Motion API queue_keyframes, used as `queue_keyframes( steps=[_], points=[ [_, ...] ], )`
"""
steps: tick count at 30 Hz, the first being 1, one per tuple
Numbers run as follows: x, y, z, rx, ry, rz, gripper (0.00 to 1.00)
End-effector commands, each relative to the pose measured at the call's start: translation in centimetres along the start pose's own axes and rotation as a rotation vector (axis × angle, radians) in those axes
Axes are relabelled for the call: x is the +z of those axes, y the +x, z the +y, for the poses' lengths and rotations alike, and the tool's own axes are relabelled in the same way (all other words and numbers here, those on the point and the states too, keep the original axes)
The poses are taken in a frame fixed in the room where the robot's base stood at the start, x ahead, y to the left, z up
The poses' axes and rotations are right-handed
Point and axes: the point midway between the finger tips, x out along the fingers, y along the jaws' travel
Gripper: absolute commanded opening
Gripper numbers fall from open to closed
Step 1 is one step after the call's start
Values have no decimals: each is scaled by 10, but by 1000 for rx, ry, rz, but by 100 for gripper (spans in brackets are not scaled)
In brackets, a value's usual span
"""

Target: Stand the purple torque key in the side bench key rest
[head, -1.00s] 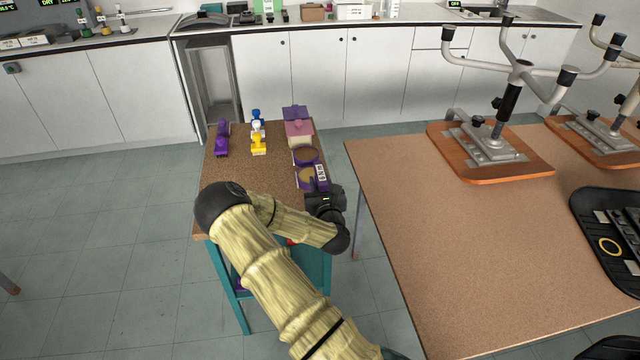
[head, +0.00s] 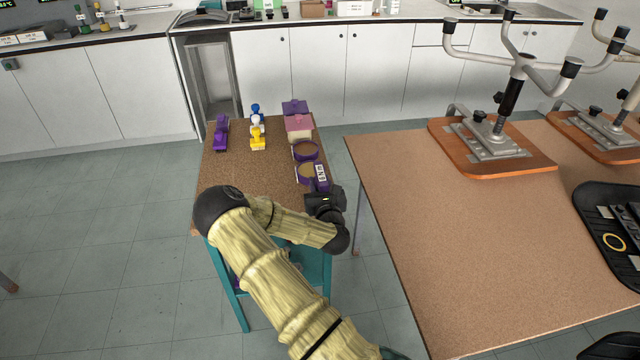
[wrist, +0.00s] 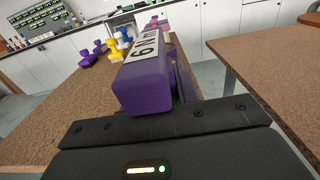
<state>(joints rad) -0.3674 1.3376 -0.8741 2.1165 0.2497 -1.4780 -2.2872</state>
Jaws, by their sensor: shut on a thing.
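The purple torque key (head: 321,178) has a white label with black print, which shows large in the wrist view (wrist: 150,82). My gripper (head: 323,194) is shut on it at the right edge of the side bench (head: 240,172), a small brown-topped table with teal legs. The key's far end and any contact with the bench are hidden. Two round purple-rimmed holders with tan insides (head: 306,151) sit just beyond the key. Which piece is the key rest, I cannot tell for sure.
Another purple piece (head: 221,133) stands at the bench's back left, beside blue, white and yellow pieces (head: 257,142). Pink (head: 298,124) and purple (head: 294,107) blocks sit at the back right. A larger table (head: 430,230) stands right across a narrow gap. The bench's middle is clear.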

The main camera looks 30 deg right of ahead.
Motion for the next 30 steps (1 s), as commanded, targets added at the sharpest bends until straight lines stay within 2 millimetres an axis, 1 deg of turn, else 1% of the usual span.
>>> queue_keyframes(
  steps=[15,16,19,20,30],
  points=[
    [-13,0,0,0,-1,-1,0],
    [-12,0,0,0,-1,-2,35],
    [-12,0,0,0,-1,-2,54],
    [-12,0,0,0,-1,-1,56],
    [-13,-2,0,0,-1,1,56]
  ],
)
